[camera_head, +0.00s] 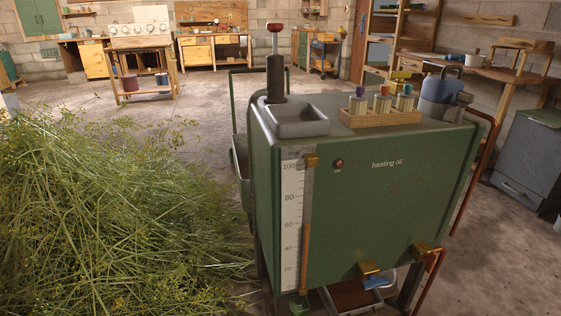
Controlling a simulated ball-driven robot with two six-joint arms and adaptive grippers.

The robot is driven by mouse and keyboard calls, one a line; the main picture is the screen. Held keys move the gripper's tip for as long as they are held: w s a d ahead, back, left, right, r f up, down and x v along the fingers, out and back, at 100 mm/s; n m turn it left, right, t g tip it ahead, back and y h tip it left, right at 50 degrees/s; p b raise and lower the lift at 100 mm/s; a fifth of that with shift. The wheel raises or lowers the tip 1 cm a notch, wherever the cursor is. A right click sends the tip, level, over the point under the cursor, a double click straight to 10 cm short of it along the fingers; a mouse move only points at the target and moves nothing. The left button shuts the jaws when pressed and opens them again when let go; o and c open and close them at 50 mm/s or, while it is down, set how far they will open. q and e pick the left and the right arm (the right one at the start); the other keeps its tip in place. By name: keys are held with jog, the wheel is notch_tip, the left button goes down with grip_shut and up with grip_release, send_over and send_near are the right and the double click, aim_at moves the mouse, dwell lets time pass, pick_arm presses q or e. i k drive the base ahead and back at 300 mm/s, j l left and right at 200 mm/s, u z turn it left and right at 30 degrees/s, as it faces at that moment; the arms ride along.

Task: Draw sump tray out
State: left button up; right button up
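A blue-handled fitting (380,277) hangs just above the tray's right side, below a brass fitting (369,268). Neither of my grippers is in view.
A large heap of cut herbs (110,215) fills the left. On the tank stand a grey basin (297,120), a wooden rack of vials (382,118) and a blue jug (441,88). Copper pipe (429,280) runs down the right side. Bare floor (480,270) lies right of the tank.

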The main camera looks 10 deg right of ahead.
aim_at(347, 297)
jog(key=z, duration=1)
